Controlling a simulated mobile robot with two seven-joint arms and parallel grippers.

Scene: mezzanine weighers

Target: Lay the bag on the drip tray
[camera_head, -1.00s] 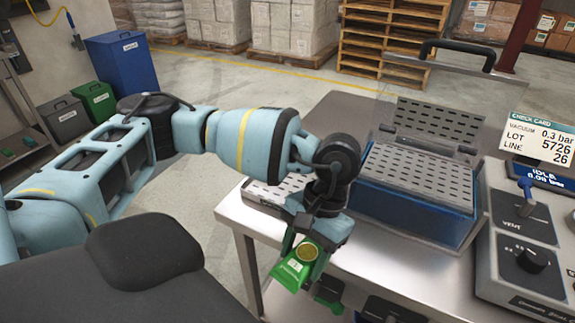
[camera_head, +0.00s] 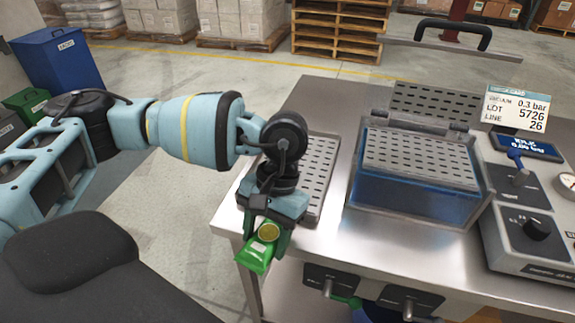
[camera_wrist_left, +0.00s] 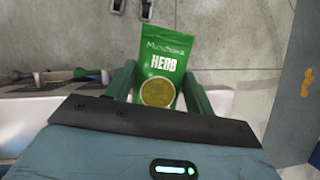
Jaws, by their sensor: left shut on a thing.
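The bag (camera_head: 255,257) is a small green pouch with a round window, labelled HERB. In the left wrist view the bag (camera_wrist_left: 161,65) stands between the two green fingers. The drip tray (camera_head: 318,172) is a slotted metal tray at the left end of the table, behind the gripper and partly hidden by my arm.
A blue vacuum chamber (camera_head: 408,197) with a slotted plate and raised lid stands right of the drip tray. A control box (camera_head: 535,240) and check card (camera_head: 517,108) are further right. The steel table (camera_head: 400,255) is bare in front of the chamber.

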